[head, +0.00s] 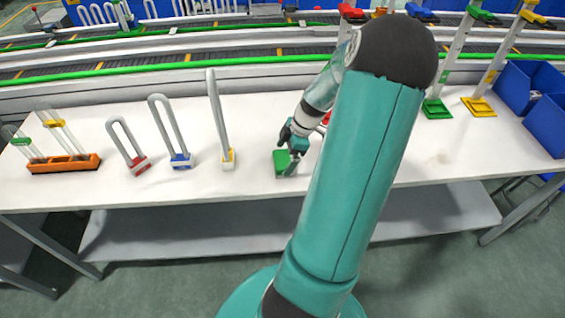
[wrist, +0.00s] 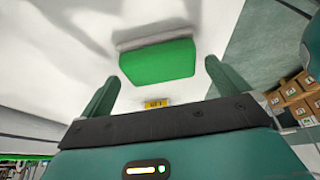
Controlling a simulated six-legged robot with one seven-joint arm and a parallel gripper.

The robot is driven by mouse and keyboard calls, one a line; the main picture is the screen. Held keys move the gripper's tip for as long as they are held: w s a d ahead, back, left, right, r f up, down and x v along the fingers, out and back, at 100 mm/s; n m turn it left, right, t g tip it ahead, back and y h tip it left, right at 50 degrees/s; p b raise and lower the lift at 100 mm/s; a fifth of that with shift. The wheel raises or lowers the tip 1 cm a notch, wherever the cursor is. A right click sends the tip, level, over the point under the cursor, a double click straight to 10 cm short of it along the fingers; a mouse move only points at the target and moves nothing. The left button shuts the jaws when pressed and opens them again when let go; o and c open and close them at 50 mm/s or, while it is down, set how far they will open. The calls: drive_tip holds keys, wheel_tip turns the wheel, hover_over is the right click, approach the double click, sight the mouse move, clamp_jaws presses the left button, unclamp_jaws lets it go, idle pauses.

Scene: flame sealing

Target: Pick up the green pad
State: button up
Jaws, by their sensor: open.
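The green pad (head: 282,163) lies on the white table in the head view, near its front middle. In the wrist view the green pad (wrist: 158,62) shows as a green block with a grey strip along one side, ahead of the fingers. My gripper (head: 291,158) is over the pad's right part in the head view. In the wrist view my gripper (wrist: 158,88) is open, with its two fingers apart and nothing between them. The pad lies beyond the fingertips, roughly centred on the gap. I cannot tell the exact height above it.
U-shaped tubes on yellow (head: 228,164), blue (head: 181,161) and red (head: 139,165) bases stand to the left. An orange rack (head: 64,164) holds tubes at far left. Blue bins (head: 530,95) and stands with green and yellow bases (head: 479,107) are at right.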

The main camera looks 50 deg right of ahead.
drive_tip(key=x, duration=0.2)
drive_tip(key=shift+w+a+f, duration=0.1)
drive_tip(key=shift+f, duration=0.2)
drive_tip(key=c, duration=0.8)
drive_tip(key=shift+r, duration=0.1)
drive_tip(key=shift+r, duration=0.5)
wheel_tip(320, 180, up, 3)
drive_tip(key=shift+a+f, duration=0.1)
drive_tip(key=shift+f, duration=0.1)
drive_tip(key=s+a+r, duration=0.2)
drive_tip(key=a+r, duration=0.1)
drive_tip(key=a, duration=0.1)
drive_tip(key=s+a+r, duration=0.2)
drive_tip(key=a+r, duration=0.1)
drive_tip(key=a, duration=0.1)
drive_tip(key=s+a+r, duration=0.2)
drive_tip(key=a+r, duration=0.1)
drive_tip(key=a, duration=0.1)
drive_tip(key=shift+s+a+r, duration=0.15)
drive_tip(key=shift+a, duration=0.05)
